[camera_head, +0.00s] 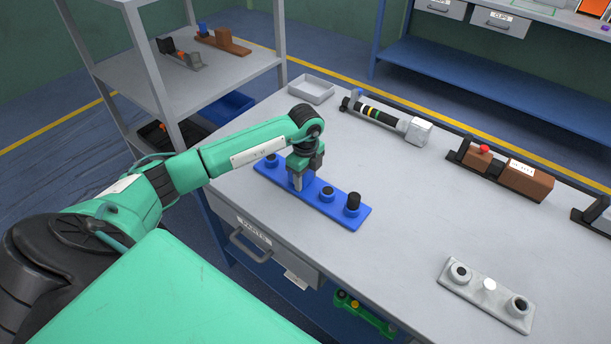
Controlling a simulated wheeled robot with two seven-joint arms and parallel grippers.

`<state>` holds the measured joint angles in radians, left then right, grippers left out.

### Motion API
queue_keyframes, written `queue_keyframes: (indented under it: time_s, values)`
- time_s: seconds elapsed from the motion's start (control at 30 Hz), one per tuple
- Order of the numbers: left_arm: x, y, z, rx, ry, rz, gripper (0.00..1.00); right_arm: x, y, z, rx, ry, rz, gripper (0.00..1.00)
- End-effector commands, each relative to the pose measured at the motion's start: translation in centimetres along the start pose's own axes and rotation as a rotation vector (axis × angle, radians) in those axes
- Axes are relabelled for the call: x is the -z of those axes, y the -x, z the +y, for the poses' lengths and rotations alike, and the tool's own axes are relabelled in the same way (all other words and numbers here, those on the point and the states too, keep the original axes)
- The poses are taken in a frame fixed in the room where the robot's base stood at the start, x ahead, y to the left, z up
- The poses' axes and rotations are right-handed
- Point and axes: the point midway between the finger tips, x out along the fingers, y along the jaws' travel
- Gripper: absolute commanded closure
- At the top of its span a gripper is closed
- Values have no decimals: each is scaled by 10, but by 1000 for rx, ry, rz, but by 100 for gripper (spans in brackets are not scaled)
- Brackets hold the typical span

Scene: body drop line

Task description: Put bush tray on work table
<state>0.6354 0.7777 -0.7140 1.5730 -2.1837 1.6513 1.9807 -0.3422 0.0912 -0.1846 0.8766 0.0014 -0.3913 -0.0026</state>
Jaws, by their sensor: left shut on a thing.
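A long blue tray (337,212) with dark round bush-like parts lies on, or just above, the left front edge area of the grey work table (400,200). I cannot tell whether there is a small gap under it. My left gripper (297,181) points down at the middle of the blue tray and is shut on it there; the gripper hides the part it grips. A taller black cylinder (352,202) stands at the tray's right end. My right gripper is out of view.
A pale grey tray (487,294) with round parts lies at the table's front right. A brown block (500,172), a black cylinder tool (385,116) and an empty shallow tray (311,89) line the far side. A shelf rack (215,75) stands left. The table's middle is clear.

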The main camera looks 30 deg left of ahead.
Motion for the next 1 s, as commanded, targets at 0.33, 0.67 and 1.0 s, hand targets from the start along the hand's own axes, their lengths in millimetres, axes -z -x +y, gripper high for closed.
queue_keyframes:
  time_s: [0.33,0.67,1.0]
  values:
    - [0,-2,0,0,0,0,29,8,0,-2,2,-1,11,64]
    - [-1,12,-1,3,1,0,29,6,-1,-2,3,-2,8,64]
    - [-1,83,-1,4,0,-1,29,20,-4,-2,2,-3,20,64]
